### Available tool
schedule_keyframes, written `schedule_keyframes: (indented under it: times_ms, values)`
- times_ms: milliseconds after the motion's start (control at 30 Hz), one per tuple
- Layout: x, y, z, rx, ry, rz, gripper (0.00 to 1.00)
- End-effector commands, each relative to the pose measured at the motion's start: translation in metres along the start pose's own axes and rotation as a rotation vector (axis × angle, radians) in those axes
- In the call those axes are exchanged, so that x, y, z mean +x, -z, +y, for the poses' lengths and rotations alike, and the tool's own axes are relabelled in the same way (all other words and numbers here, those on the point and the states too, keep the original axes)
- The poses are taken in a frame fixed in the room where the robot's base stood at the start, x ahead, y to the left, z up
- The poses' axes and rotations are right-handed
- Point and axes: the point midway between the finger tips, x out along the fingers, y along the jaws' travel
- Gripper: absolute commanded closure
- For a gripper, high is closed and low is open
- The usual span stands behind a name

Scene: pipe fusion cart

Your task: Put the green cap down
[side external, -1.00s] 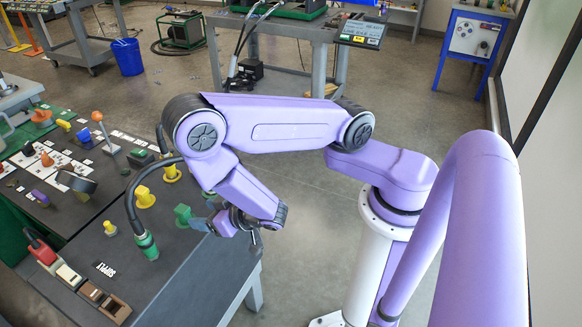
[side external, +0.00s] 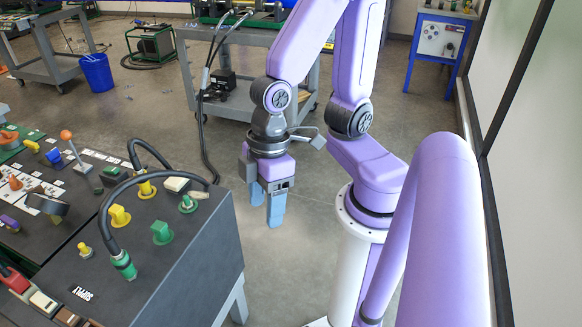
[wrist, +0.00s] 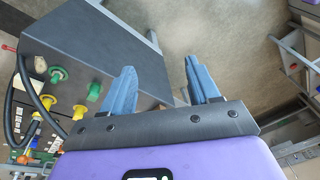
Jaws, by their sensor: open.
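The green cap (side external: 162,232) sits on the dark top of the cart (side external: 190,262), near its right edge in the side view. It stands beside a yellow cap (side external: 120,216) and is apart from my gripper. My gripper (side external: 275,208) points down beyond the cart's right edge, over the floor. Its blue fingers are open with nothing between them. In the wrist view the fingers (wrist: 162,85) are spread, and a green cap (wrist: 94,90) shows just left of the left finger, partly covered by it.
A green fitting with a metal tip (side external: 188,204) and another yellow piece (side external: 147,188) stand close by. A black hose with a green end (side external: 123,264) arches over the cart top. A lever with an orange ball (side external: 67,135) stands further left. The floor under my gripper is clear.

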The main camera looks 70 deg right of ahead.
Motion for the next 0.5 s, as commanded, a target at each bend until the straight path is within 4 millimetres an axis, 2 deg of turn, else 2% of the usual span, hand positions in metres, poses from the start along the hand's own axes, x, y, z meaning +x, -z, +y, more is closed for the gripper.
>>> schedule_keyframes:
  times_ms: [33, 200, 300, 500]
  values:
    - [-0.013, -0.013, 0.002, -0.045, -0.012, -0.018, 0.39]
    - [-0.039, -0.047, 0.010, -0.150, -0.061, -0.097, 0.39]
    - [-0.046, -0.056, 0.013, -0.174, -0.076, -0.120, 0.39]
    - [-0.047, -0.059, 0.014, -0.180, -0.081, -0.129, 0.39]
